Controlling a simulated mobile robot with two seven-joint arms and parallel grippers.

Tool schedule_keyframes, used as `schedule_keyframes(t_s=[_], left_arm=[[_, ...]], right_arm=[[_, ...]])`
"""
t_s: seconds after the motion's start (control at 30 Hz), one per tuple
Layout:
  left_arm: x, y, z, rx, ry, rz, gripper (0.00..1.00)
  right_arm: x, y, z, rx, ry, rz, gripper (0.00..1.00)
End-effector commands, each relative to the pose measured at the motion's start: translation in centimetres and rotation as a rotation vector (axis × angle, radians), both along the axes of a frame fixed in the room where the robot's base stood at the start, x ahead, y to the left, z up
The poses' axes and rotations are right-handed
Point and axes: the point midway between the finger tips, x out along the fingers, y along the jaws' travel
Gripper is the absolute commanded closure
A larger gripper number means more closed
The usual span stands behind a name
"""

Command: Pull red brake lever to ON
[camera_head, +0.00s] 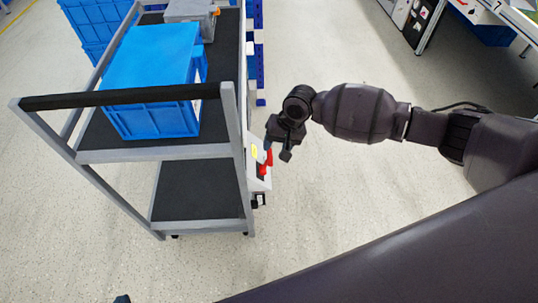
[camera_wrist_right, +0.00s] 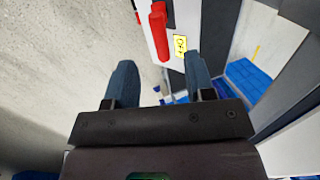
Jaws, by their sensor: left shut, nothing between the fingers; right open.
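The red brake lever (camera_head: 268,158) is on a white-grey panel (camera_head: 256,183) at the right side of the cart, partly hidden by my right gripper (camera_head: 277,151). In the right wrist view, the red lever (camera_wrist_right: 160,34) hangs down from the top edge, beside a yellow label (camera_wrist_right: 180,45). My right gripper (camera_wrist_right: 159,65) is open and empty. The lever lies ahead of the gap between its fingers, and I see no contact. Only a small dark tip of my left gripper (camera_head: 122,299) shows at the bottom edge; it is shut.
The grey cart (camera_head: 160,155) carries a blue crate (camera_head: 155,118) and a grey box (camera_head: 190,11) on its upper shelf. Its lower shelf (camera_head: 198,190) is empty. Blue crates (camera_head: 92,20) stand behind it. The floor right of the cart is clear.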

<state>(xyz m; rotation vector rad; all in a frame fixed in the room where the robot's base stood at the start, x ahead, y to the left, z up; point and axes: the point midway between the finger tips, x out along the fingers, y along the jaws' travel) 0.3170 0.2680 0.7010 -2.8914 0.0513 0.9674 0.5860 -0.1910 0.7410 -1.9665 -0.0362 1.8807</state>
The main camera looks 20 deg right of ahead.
Motion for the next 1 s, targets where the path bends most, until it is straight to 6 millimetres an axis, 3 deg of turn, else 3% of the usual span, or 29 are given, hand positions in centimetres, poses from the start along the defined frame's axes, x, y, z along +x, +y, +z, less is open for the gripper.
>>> schedule_keyframes(t_s=[0.1, 0.3, 0.8, 1.0], left_arm=[[0.6, -0.2, -0.2, -0.002, -0.009, -0.006, 1.00], [0.6, -0.1, -0.9, 0.001, 0.001, -0.010, 1.00], [0.6, 0.3, -0.8, 0.014, 0.001, -0.018, 1.00], [0.5, 0.2, -1.0, 0.010, 0.003, -0.015, 1.00]], right_arm=[[0.1, 0.7, -2.6, 0.000, 0.008, 0.000, 0.51], [0.4, 1.5, -4.9, 0.000, 0.003, 0.000, 0.51], [0.6, 1.9, -5.9, 0.001, -0.001, 0.001, 0.51], [0.6, 1.9, -5.9, 0.001, -0.001, 0.001, 0.80]])
